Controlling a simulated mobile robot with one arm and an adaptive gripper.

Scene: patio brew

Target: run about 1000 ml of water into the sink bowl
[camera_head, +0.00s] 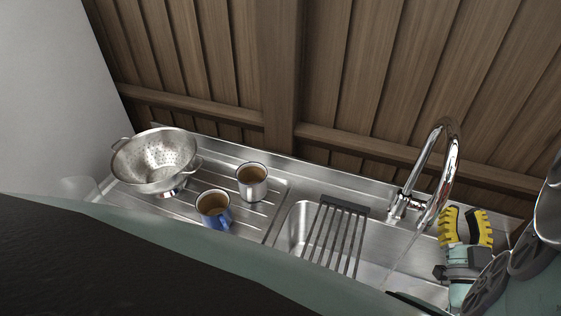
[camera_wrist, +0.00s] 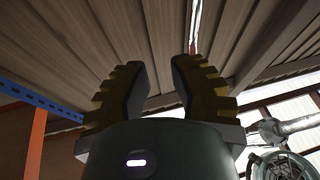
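The steel sink bowl (camera_head: 292,228) is set in the counter, in the lower middle of the head view. Its front part is hidden by a pale green edge. A chrome tap (camera_head: 446,165) arches over its right side. A thin, pale streak like running water (camera_head: 402,258) comes down from the spout into the bowl. I cannot make out the water level or the tap's handle clearly. My gripper (camera_head: 466,222), with yellow ridged fingers, is just right of the tap, apart from it. In the wrist view, the fingers (camera_wrist: 160,82) point up with an empty gap between them.
A dark-barred rack (camera_head: 338,236) lies across the bowl. On the drainboard are a steel colander (camera_head: 155,158), a white mug (camera_head: 252,183) and a blue mug (camera_head: 214,211), both holding brown liquid. A wooden wall (camera_head: 365,70) stands close behind the sink.

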